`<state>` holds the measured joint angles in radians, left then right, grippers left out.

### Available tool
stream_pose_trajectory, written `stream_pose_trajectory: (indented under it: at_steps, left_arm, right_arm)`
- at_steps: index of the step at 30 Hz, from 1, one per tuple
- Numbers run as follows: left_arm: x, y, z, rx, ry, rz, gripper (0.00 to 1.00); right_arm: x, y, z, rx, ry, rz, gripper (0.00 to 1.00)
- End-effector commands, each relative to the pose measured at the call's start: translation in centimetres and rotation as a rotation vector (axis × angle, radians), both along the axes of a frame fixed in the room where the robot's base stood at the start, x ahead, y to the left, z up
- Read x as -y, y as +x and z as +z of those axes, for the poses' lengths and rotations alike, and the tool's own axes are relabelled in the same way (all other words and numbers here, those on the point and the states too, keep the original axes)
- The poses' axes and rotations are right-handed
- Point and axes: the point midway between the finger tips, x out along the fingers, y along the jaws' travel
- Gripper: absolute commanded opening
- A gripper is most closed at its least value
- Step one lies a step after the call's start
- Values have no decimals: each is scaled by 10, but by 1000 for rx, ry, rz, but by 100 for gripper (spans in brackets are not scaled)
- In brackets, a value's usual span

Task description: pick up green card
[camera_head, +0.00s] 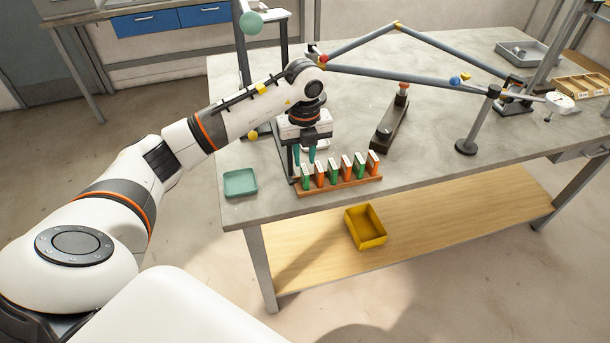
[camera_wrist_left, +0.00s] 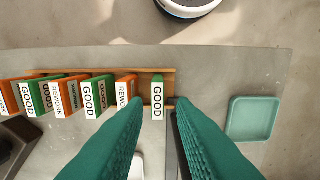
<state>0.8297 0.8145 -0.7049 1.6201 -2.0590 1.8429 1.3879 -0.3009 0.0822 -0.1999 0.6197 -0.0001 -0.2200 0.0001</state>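A wooden rack (camera_head: 340,187) holds a row of upright green and orange cards near the table's front edge. The green card (camera_head: 305,178) stands at the rack's left end. In the left wrist view this green card (camera_wrist_left: 157,96), labelled GOOD, is at the right end of the row. My left gripper (camera_head: 305,158), with teal fingers, is just above and behind that end of the rack. In the left wrist view its fingertips (camera_wrist_left: 160,102) are apart, with the card showing between them and nothing held. Other green cards (camera_head: 333,171) alternate with orange cards (camera_head: 347,166). My right gripper is out of view.
A teal tray (camera_head: 240,182) lies left of the rack. A dark clamp block (camera_head: 388,128) stands behind it on the right. A bar frame on posts (camera_head: 466,146) spans the table's back. A yellow bin (camera_head: 366,226) is on the lower shelf. The table front right of the rack is clear.

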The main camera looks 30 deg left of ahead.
Motion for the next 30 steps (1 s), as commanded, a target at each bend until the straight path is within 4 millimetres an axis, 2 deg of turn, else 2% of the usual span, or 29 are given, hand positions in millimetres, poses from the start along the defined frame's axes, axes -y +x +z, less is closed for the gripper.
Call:
stream_pose_trajectory:
  at_steps: [3, 10, 18, 26, 27, 30]
  left_arm:
    - [1, 0, -16, -3, -2, -2, 24]
    - [1, 0, -33, -2, -2, -1, 24]
    - [3, 1, -71, 0, -3, 0, 24]
    - [2, 1, -76, 2, -2, -2, 24]
    - [2, 1, -76, 2, -2, -2, 22]
    - [2, 1, -76, 2, -2, -2, 6]
  right_arm:
    - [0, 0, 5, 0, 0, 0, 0]
    - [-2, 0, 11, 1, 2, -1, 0]
    - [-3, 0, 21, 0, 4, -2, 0]
    - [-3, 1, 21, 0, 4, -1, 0]
    - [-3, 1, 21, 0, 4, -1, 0]
    - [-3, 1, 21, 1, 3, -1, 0]
